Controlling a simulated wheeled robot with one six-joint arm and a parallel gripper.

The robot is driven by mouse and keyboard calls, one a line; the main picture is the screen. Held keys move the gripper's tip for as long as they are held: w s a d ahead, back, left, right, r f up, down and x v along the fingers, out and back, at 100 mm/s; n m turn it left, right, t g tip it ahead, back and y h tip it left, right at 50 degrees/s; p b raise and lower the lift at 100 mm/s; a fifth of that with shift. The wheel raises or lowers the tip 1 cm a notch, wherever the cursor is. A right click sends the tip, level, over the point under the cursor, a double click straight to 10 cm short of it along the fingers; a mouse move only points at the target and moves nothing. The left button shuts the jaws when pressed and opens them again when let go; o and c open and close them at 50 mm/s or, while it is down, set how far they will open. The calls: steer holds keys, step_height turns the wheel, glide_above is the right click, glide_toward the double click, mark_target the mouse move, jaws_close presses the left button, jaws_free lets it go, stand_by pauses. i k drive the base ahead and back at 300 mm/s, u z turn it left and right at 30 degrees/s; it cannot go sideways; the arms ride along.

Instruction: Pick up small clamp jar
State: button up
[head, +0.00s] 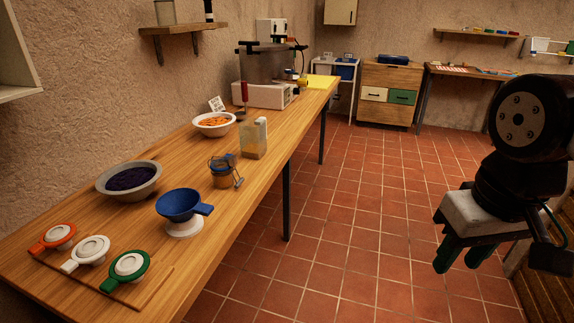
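The small clamp jar (222,178) stands on the wooden table near its front edge. It is glass with amber contents, a blue top and a metal wire clamp on its side. My gripper (463,255) hangs at the right of the head view, over the tiled floor and well away from the jar and table. Its two green-tipped fingers are apart, with nothing seen between them.
On the table (60,205), a blue funnel (178,204) and a bowl of dark fruit (122,195) stand left of the jar. A yellowish container (253,146) and a bowl of orange pieces (213,133) stand behind it. The floor (340,220) between table and gripper is clear.

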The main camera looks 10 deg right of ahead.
mark_target(225, 181)
steer(key=z, duration=1.1)
steer(key=i, duration=3.15)
steer(key=u, duration=3.4)
steer(key=i, duration=0.55)
steer(key=z, duration=0.05)
